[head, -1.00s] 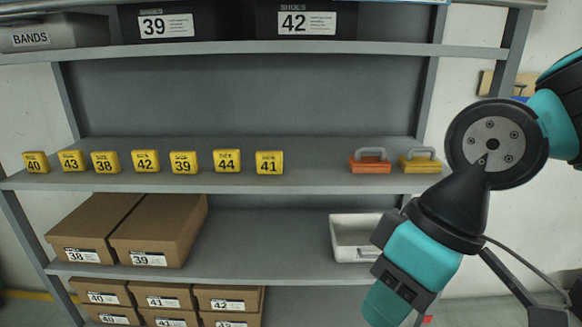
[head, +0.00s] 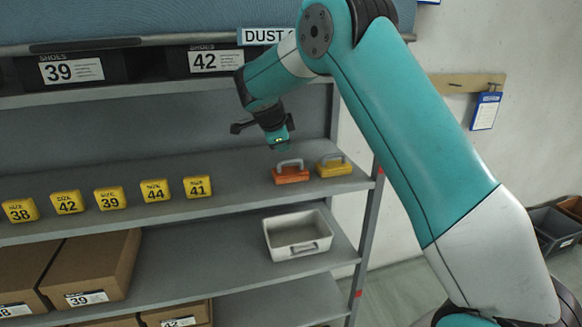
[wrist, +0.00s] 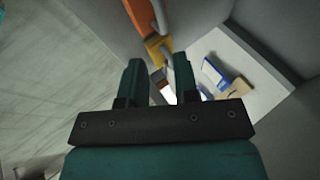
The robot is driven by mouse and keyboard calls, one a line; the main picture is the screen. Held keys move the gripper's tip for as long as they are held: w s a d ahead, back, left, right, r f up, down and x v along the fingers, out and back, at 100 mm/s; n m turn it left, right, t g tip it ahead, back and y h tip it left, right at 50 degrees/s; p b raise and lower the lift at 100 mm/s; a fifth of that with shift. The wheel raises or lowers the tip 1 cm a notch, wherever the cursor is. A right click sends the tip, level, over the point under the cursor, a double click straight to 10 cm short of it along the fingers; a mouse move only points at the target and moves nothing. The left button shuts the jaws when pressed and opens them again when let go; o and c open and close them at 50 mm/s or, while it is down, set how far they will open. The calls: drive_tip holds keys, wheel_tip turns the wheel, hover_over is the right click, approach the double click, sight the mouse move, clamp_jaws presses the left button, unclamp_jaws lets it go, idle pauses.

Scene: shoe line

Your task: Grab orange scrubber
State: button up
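The orange scrubber (head: 291,176), a block with a grey arched handle, stands on the middle shelf near its right end. In the wrist view its orange body (wrist: 140,14) shows at the top edge, partly cut off. A yellow scrubber (head: 334,169) of the same shape stands just right of it, and also shows in the wrist view (wrist: 154,46). My gripper (head: 281,147) is above the orange scrubber in the head view, apart from it. In the wrist view the two fingers (wrist: 158,66) are spread, with nothing held between them.
Yellow size blocks (head: 110,198) stand in a row to the left on the same shelf (head: 240,181). A white bin (head: 298,251) sits on the shelf below. Dark shoe boxes (head: 73,68) fill the shelf above. A wall board with a blue notice (head: 486,111) hangs at right.

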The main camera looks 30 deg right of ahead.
sight(290, 160)
drive_tip(key=shift+p+x, duration=2.8)
drive_tip(key=shift+x, duration=3)
clamp_jaws()
